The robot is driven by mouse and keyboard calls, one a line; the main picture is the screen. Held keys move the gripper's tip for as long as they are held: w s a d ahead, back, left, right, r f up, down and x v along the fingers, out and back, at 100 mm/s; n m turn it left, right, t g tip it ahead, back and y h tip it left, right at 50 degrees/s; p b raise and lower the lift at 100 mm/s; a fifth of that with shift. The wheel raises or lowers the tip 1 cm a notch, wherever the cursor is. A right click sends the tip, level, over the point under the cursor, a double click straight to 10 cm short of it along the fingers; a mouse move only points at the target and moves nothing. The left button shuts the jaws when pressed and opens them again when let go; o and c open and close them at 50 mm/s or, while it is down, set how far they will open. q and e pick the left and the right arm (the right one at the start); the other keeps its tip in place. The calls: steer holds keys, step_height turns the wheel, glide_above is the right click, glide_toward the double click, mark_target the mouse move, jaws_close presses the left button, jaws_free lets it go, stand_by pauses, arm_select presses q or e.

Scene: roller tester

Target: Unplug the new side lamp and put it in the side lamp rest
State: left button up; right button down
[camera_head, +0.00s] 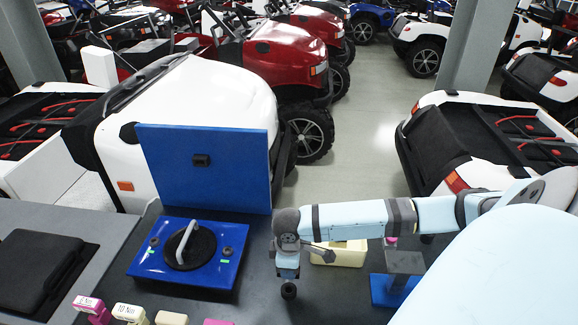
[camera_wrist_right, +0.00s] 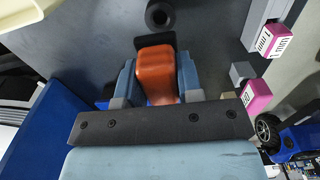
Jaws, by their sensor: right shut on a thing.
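My right gripper (camera_head: 288,272) points down over the dark bench in the head view. In the right wrist view its two fingers (camera_wrist_right: 157,82) are closed on the sides of an orange block-shaped lamp (camera_wrist_right: 155,72) with a black end plate. The lamp cannot be made out in the head view. A small black ring-shaped piece (camera_head: 288,291) shows just below the gripper; a black ring also shows beyond the lamp in the wrist view (camera_wrist_right: 160,15). I cannot tell whether it is the side lamp rest. My left gripper is not in view.
A blue panel (camera_head: 205,165) stands upright behind a blue base (camera_head: 150,262) with a black disc and pale handle. A cream bin (camera_head: 345,254) and a blue-based grey stand (camera_head: 403,262) are to the right. Labelled pink and cream blocks (camera_head: 130,312) line the front left.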

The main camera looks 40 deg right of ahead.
steer(key=shift+f+b, duration=0.4)
steer(key=shift+f, duration=2.1)
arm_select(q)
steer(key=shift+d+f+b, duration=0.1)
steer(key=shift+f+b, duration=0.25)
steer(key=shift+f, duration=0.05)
arm_select(e)
steer(key=shift+f, duration=0.3)
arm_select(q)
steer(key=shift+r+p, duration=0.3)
arm_select(e)
steer(key=shift+r, duration=0.1)
arm_select(q)
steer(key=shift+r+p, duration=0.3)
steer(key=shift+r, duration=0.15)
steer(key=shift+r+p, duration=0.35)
steer(key=shift+p, duration=0.2)
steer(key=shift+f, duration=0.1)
arm_select(e)
steer(key=shift+f, duration=0.45)
